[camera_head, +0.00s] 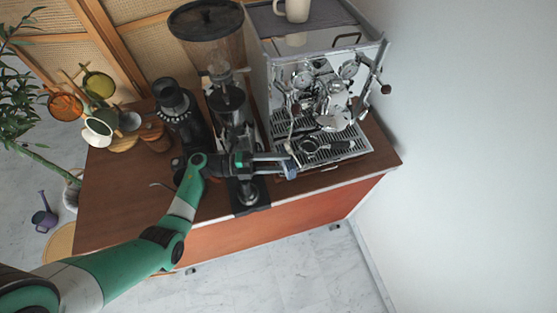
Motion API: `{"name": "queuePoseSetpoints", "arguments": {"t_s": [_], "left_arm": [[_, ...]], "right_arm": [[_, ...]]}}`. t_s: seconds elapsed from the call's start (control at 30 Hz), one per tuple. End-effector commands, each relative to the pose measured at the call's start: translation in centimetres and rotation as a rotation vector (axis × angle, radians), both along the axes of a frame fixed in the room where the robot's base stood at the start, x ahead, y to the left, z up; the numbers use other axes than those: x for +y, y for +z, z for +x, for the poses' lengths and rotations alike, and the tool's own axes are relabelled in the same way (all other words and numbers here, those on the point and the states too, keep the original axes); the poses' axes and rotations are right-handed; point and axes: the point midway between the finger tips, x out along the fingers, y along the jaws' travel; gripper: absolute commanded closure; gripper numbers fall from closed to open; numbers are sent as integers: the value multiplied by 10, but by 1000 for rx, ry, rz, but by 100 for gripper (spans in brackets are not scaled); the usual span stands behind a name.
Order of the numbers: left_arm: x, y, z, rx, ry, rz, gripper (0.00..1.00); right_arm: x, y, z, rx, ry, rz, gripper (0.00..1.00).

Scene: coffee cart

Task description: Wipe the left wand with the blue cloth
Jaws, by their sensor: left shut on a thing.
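My left gripper (284,163) is in front of the espresso machine's lower left corner, over the front part of the cart top. The left wand (291,130) is a thin metal tube hanging down at the machine's left front. Its lower end is close above the gripper's fingertips. I cannot tell whether the cloth touches it. My right gripper is not in view.
The chrome espresso machine (318,78) stands on the wooden cart (120,200), with a portafilter (312,146) at its drip tray. A tall grinder (212,48) stands to its left, close to my left arm. A white wall bounds the right.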

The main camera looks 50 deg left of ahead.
Motion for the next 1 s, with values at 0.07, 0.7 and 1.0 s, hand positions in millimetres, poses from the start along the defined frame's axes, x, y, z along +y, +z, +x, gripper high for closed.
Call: {"name": "queuePoseSetpoints", "arguments": {"t_s": [0.07, 0.7, 1.0], "left_arm": [[-1, 1, 0, 1, -6, 1, 91], [27, 26, 8, -4, 5, 0, 91], [18, 17, 4, -3, 5, 0, 91]], "right_arm": [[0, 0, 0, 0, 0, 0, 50], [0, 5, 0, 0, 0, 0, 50], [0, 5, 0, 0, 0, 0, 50]]}}
